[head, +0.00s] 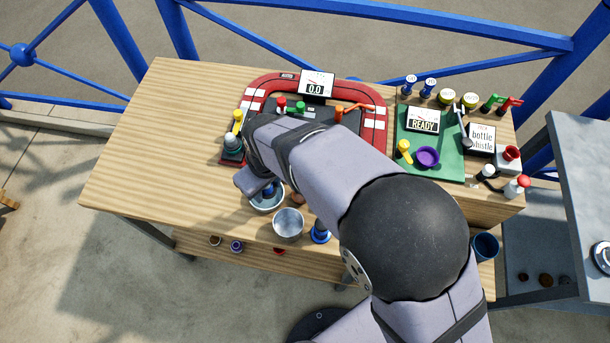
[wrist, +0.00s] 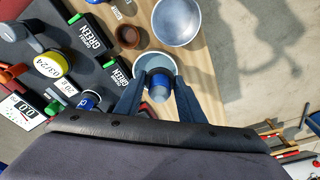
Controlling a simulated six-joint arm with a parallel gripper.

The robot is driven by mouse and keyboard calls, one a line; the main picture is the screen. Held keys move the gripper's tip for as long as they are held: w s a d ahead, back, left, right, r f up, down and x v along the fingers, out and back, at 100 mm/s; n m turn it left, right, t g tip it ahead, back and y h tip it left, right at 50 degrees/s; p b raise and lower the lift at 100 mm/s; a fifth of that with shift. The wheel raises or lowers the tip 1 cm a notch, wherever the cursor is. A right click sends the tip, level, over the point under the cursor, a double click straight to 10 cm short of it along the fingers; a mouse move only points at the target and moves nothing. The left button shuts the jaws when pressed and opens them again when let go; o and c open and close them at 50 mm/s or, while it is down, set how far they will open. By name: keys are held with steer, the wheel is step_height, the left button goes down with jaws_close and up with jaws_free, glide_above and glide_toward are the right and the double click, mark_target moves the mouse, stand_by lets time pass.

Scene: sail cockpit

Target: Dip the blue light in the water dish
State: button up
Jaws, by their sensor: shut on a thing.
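My gripper (wrist: 158,88) is shut on the blue light (wrist: 159,78), a small cylinder with a blue band and a paler end. In the head view the blue light (head: 270,188) shows just past my arm, at the small dish. In the wrist view the light overlaps the pale water dish (wrist: 171,58), whose rim curves behind it. The dish (head: 268,209) also shows near the table's front edge in the head view, partly hidden by my arm. I cannot tell whether the light touches the water.
A larger grey metal bowl (head: 288,223) stands right beside the dish, with a blue object (head: 320,232) beyond it. A red-bordered track (head: 374,130) and a green mat (head: 446,166) lie behind. The table's left side (head: 160,150) is clear.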

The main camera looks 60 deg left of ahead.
steer(key=shift+w+a+r+m, duration=0.1)
steer(key=shift+a+r+m, duration=0.1)
steer(key=shift+a, duration=0.35)
steer(key=shift+a+r+m, duration=0.1)
steer(key=shift+a+m, duration=0.1)
steer(key=shift+a, duration=0.35)
steer(key=shift+a+r+m, duration=0.15)
steer(key=shift+a+m, duration=0.2)
steer(key=shift+m, duration=0.05)
steer(key=shift+w, duration=0.1)
steer(key=shift+f+b, duration=2.7)
steer(key=shift+f, duration=1.2)
steer(key=shift+r+p, duration=0.2)
steer(key=shift+p, duration=0.1)
step_height(320, 180, up, 9)
steer(key=p, duration=0.6)
steer(key=shift+f, duration=0.15)
